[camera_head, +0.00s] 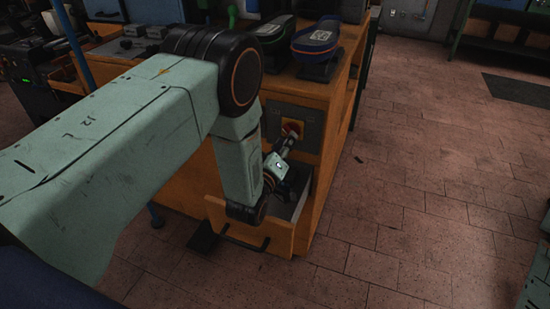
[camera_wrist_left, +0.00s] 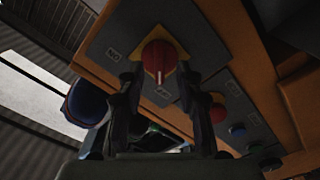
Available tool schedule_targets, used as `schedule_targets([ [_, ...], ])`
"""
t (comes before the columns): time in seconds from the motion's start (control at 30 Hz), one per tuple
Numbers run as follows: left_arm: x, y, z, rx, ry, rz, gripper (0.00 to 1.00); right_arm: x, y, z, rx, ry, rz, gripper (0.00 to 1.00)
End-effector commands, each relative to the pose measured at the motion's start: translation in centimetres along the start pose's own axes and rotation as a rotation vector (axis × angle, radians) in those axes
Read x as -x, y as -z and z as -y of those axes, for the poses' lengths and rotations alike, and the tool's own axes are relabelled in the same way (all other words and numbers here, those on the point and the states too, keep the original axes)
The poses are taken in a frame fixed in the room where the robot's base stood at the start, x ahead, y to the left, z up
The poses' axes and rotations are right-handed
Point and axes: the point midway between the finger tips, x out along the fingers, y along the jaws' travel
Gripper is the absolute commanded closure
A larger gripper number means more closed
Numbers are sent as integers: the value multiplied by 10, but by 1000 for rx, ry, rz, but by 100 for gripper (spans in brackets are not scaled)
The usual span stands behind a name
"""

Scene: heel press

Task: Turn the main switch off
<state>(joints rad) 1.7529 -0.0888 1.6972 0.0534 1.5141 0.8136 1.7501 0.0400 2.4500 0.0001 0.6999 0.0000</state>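The main switch is a red rotary knob (camera_head: 291,128) on a yellow plate, set in a grey panel on the front of the orange bench. In the left wrist view the red knob (camera_wrist_left: 158,56) faces me, with a pale line on it pointing toward the bottom of the picture. My left gripper (camera_head: 288,146) is at the panel, just in front of the knob. In the left wrist view its two dark fingers (camera_wrist_left: 159,78) stand apart, one on each side of the knob's lower part. I cannot tell whether they touch it. My right gripper is not in view.
Below the panel an open orange drawer (camera_head: 277,238) juts out under my left forearm. The tiled floor (camera_head: 430,170) to the right is mostly clear.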

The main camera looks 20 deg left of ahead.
Motion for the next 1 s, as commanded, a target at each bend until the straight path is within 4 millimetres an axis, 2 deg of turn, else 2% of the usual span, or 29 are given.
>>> schedule_targets([
  [0.3,63,-1,0,0,1,3,65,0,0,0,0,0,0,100],
  [0.5,87,0,0,0,1,1,65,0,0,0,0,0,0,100],
  [0.67,93,0,0,0,-1,-1,65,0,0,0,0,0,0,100],
  [1.0,93,0,0,0,-1,-1,65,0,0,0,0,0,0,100],
])
